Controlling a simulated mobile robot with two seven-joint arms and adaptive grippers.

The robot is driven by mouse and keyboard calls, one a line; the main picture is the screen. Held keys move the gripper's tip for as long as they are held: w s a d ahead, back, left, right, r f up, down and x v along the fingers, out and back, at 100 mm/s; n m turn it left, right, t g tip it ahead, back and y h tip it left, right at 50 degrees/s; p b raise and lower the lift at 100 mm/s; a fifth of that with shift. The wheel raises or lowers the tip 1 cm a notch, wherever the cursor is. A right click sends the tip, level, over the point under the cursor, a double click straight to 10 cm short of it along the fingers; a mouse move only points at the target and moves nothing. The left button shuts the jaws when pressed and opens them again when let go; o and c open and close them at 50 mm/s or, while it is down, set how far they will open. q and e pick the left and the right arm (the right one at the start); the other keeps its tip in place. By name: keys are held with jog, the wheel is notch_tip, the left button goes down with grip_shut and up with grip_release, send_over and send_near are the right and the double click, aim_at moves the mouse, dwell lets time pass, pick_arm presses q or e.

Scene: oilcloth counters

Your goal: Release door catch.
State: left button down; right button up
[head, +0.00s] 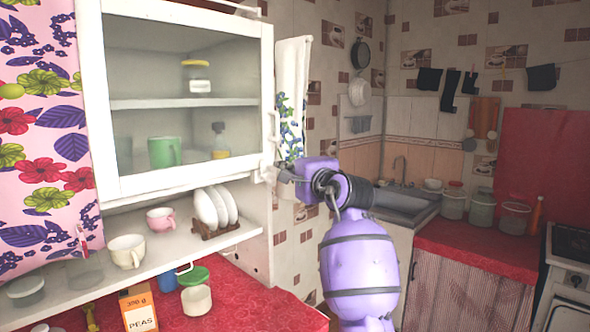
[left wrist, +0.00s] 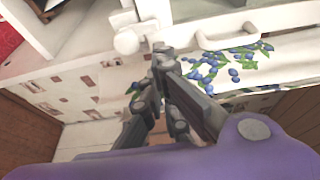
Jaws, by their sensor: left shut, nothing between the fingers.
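The white wall cabinet has a glazed door (head: 185,182), which looks shut. A white handle (head: 272,130) runs up its right edge and also shows in the left wrist view (left wrist: 230,40). A white catch (left wrist: 128,41) with a rounded knob sits near the door's lower corner, below the handle. My left gripper (head: 284,174) is at that corner, shut and empty. In the left wrist view its dark fingertips (left wrist: 161,50) are right beside the catch; I cannot tell whether they touch it. In the head view the gripper partly hides the catch. My right gripper is not in view.
A flowered towel (head: 292,95) hangs just right of the door, close to the gripper. Below the door is an open shelf with cups (head: 127,251) and plates in a rack (head: 213,208). Behind the door stand a green mug (head: 164,152) and jars.

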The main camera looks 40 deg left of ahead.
aim_at(266, 172)
pick_arm(q)
jog(key=shift+x, duration=2.35)
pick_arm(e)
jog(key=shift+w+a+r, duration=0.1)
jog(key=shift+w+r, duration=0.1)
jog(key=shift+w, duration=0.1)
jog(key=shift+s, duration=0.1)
